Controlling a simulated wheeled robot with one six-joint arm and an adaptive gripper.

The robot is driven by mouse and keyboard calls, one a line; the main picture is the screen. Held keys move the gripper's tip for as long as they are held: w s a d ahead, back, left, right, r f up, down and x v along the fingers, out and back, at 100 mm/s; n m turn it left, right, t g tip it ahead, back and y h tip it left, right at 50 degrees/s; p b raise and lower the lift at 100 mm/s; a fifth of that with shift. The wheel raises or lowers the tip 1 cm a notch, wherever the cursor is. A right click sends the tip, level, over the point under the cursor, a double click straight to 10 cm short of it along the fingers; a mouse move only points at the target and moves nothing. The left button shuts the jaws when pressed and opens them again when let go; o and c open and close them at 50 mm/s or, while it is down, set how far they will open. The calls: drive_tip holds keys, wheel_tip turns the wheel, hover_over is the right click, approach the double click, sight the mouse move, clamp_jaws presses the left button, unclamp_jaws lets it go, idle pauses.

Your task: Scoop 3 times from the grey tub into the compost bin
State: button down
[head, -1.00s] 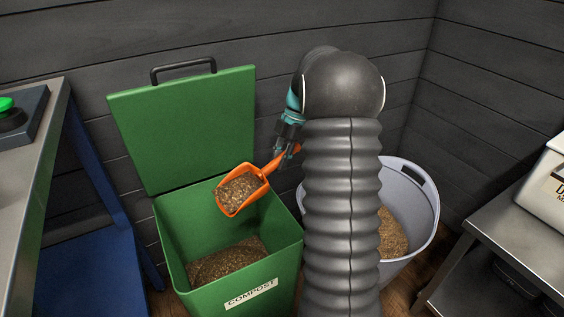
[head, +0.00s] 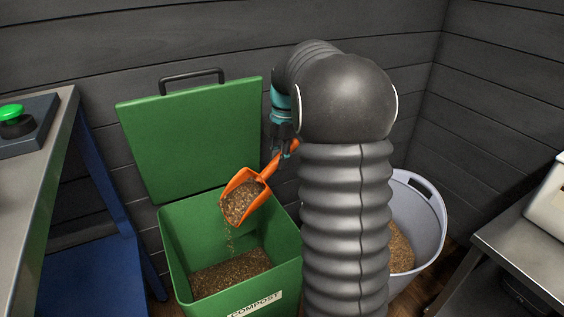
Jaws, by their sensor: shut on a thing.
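My gripper (head: 283,150) is shut on the handle of an orange scoop (head: 262,184). The scoop is over the open green compost bin (head: 180,243), tipped down to the left, and brown grain still lies in it. A thin stream of grain falls from its lip into the bin. The bin has a layer of brown grain (head: 230,272) at its bottom. The grey tub (head: 432,222) stands to the right, partly hidden behind my arm, with grain (head: 400,250) inside.
The bin's green lid (head: 195,140) stands open at the back, near the dark plank wall. A steel table (head: 520,235) is at right.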

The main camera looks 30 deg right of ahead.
sight(258, 178)
drive_tip(key=shift+s+a+r+t+h, duration=0.15)
drive_tip(key=shift+a+r+h, duration=0.7)
drive_tip(key=shift+a+r, duration=0.25)
drive_tip(key=shift+s+a+r+t+h, duration=0.1)
drive_tip(key=shift+s+a+r+h, duration=0.1)
drive_tip(key=shift+a+r+h, duration=0.9)
drive_tip(key=shift+s+a+r+t+h, duration=0.15)
drive_tip(key=shift+a+r+h, duration=0.6)
drive_tip(key=shift+a, duration=0.55)
drive_tip(key=shift+s+a+r+h+p, duration=0.1)
drive_tip(key=shift+a+r+h, duration=0.25)
drive_tip(key=shift+a, duration=0.4)
drive_tip(key=shift+s+a+r+h+p, duration=0.2)
drive_tip(key=shift+a+h, duration=0.25)
drive_tip(key=shift+a, duration=0.35)
drive_tip(key=shift+s+a+r+h+p, duration=0.1)
drive_tip(key=shift+a+r+h, duration=0.25)
drive_tip(key=shift+a, duration=0.4)
drive_tip(key=shift+w+d+r+g+y+p, duration=0.1)
drive_tip(key=shift+d+r+g+y, duration=0.3)
drive_tip(key=shift+y, duration=1.6)
drive_tip(key=shift+w+d+r+g+y+p, duration=0.15)
drive_tip(key=shift+r+y, duration=0.45)
drive_tip(key=shift+y, duration=1.45)
drive_tip(key=shift+s+d+r+g+y+p, duration=0.15)
drive_tip(key=shift+r+y, duration=0.35)
drive_tip(key=shift+y, duration=1.5)
drive_tip(key=c, duration=1.9)
unclamp_jaws()
